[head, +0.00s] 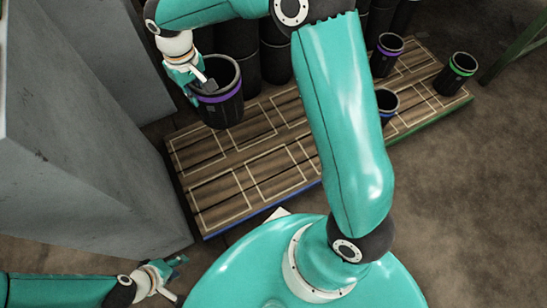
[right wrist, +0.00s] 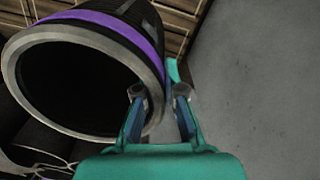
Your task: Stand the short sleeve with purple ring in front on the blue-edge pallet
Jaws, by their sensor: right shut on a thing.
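A black sleeve with a purple ring (head: 222,98) is in my right gripper (head: 197,84), over the far left part of the blue-edge pallet (head: 205,210). In the right wrist view, the fingers of my right gripper (right wrist: 160,100) are on either side of the wall of the sleeve (right wrist: 150,45) at its open mouth. The sleeve looks raised above the boards, but its lower end is not clear enough to tell its gap. The pallet's outlined front places are bare. My left gripper (head: 178,279) is empty, with fingers apart, low at the left.
On the green-edge pallet (head: 432,118) stand a purple-ringed sleeve (head: 386,55), a blue-ringed sleeve (head: 387,104) and a green-ringed sleeve (head: 456,74). Dark cylinders (head: 275,60) stand behind. A grey block (head: 90,130) rises left of the pallet. My right arm hides the pallets' middle.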

